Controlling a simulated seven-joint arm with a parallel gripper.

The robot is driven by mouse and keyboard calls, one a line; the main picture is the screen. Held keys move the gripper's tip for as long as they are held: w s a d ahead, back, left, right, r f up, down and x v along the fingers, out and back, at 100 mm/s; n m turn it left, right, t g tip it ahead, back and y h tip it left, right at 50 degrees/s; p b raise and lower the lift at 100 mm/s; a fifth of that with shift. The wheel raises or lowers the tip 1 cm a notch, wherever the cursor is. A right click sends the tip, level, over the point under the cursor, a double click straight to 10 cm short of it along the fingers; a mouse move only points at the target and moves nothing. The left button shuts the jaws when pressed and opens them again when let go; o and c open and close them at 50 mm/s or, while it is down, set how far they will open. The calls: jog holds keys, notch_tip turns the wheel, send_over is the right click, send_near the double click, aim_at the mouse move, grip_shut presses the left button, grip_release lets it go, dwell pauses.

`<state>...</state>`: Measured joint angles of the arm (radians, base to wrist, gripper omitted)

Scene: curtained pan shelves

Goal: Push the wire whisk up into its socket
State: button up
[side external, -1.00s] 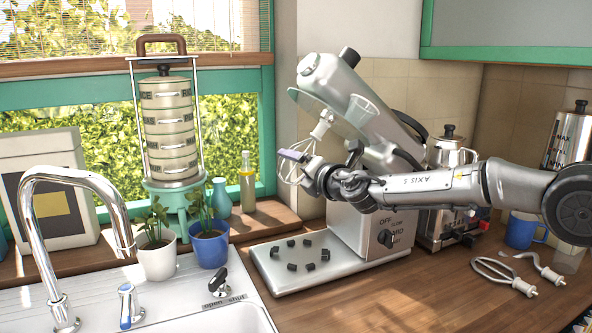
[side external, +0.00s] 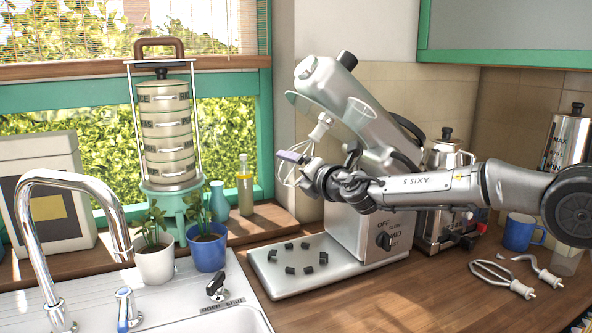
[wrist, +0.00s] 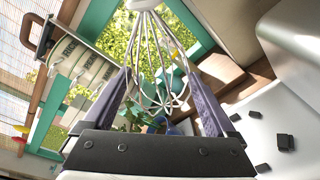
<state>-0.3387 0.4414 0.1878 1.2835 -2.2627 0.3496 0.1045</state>
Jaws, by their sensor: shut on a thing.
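The wire whisk (side external: 286,174) hangs tilted under the raised head of the stand mixer (side external: 335,95), its pale hub (side external: 320,129) uppermost near the head's underside. My gripper (side external: 296,160) is shut on the whisk's wires from the side. In the wrist view the whisk (wrist: 152,50) stands between the two purple fingers of my gripper (wrist: 158,80), its hub at the top edge and its wire loops towards the palm. The socket is not clearly visible, so I cannot tell whether the hub is seated in it.
The mixer base (side external: 285,281) carries several small dark blocks. A steel pot (side external: 447,160) stands behind my arm. Two other mixer attachments (side external: 503,277) and a blue mug (side external: 520,232) are on the counter at right. Potted plants (side external: 207,250) and the sink tap (side external: 75,190) are at left.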

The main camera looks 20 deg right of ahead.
jog(key=shift+d+r, duration=0.25)
jog(key=shift+r, duration=0.1)
jog(key=o, duration=1.2)
jog(key=shift+f, duration=0.15)
jog(key=s+r, duration=0.1)
jog(key=s, duration=1.2)
jog(key=shift+s+d+r, duration=0.25)
jog(key=shift+s+d, duration=0.1)
jog(key=shift+d, duration=0.05)
